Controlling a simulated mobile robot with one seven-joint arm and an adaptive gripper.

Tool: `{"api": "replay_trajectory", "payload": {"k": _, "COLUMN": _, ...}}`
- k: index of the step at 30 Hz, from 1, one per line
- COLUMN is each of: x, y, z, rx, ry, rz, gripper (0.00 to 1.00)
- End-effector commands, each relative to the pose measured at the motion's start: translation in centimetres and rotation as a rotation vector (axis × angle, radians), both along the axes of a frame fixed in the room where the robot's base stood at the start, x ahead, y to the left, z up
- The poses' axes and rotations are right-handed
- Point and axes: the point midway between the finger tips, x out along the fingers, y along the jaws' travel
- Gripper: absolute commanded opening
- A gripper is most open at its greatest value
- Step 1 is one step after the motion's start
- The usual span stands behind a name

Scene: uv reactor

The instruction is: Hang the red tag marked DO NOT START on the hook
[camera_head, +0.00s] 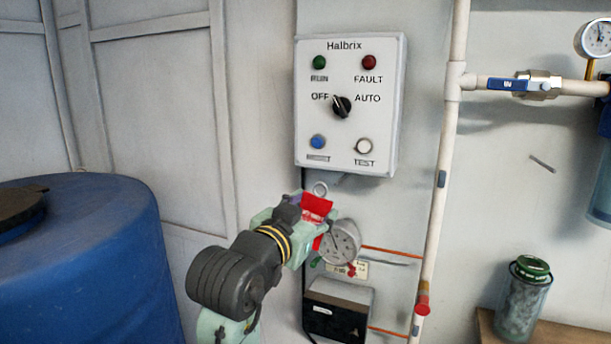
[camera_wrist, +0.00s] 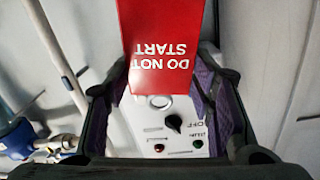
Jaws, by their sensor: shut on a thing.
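The red tag (camera_head: 318,206) is held in my gripper (camera_head: 306,217), just below the control box in the head view. In the wrist view the tag (camera_wrist: 160,45) reads DO NOT START upside down, between the purple-padded fingers of my gripper (camera_wrist: 160,98). A pale ring (camera_head: 320,189) stands at the tag's upper end. A thin grey peg (camera_head: 543,163) sticks out of the wall to the right of the white pipe, apart from the tag; it may be the hook. My gripper partly hides the tag in the head view.
The white Halbrix control box (camera_head: 385,135) is just above the tag. A vertical white pipe (camera_head: 447,140) stands between tag and peg. A blue barrel (camera_head: 90,260) is left; a jar (camera_head: 522,305) is lower right.

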Motion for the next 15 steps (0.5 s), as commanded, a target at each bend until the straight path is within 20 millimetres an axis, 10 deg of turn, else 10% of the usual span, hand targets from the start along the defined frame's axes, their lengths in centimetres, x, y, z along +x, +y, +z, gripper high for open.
{"api": "replay_trajectory", "payload": {"k": 15, "x": 2.0, "y": -0.8, "z": -0.6, "rx": 0.000, "ry": 0.002, "rz": -0.003, "gripper": 0.30}}
